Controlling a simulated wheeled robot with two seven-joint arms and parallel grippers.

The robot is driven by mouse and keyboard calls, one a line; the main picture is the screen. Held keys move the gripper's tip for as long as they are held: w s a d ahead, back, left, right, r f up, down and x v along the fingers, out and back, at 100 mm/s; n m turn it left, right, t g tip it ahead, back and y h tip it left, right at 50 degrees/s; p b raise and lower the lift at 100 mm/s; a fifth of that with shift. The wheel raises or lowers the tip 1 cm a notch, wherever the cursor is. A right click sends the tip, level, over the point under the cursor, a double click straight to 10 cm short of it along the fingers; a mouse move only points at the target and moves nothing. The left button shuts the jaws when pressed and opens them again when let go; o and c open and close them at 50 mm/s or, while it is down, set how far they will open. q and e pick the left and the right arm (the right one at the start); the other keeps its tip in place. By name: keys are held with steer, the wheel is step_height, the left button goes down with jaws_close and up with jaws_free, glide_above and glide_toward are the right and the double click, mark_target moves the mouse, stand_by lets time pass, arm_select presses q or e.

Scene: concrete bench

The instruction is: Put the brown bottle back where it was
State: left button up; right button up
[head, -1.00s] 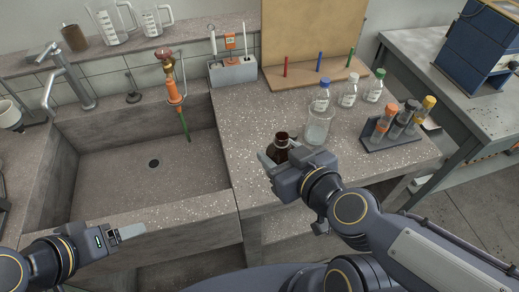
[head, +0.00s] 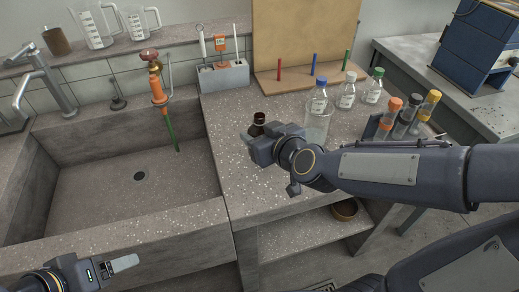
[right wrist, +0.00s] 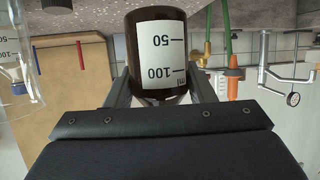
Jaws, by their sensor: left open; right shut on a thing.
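The brown bottle (head: 258,121) is on the far side of my right gripper (head: 260,136), over the bench top right of the sink. Its lower part is hidden by the gripper in the head view. In the right wrist view the brown bottle (right wrist: 118,40) sits between the two fingers, its white label marked 50 and 100 ml. My right gripper is shut on it. I cannot tell whether its base touches the bench. My left gripper (head: 122,264) is open and empty, low at the front left before the sink.
A glass beaker (head: 318,122) stands right of the bottle, with blue-, white- and green-capped bottles (head: 347,97) behind. A tube rack (head: 378,126) is further right. A grey holder (head: 222,76) and a wooden board with coloured pegs (head: 310,35) stand behind.

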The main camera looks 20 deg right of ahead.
steer(key=shift+w+f+b, duration=0.2)
steer(key=shift+f+b, duration=0.7)
steer(key=shift+f, duration=0.85)
steer(key=shift+f, duration=0.1)
steer(key=shift+f, duration=0.15)
steer(key=o, duration=1.1)
steer(key=shift+o, duration=0.2)
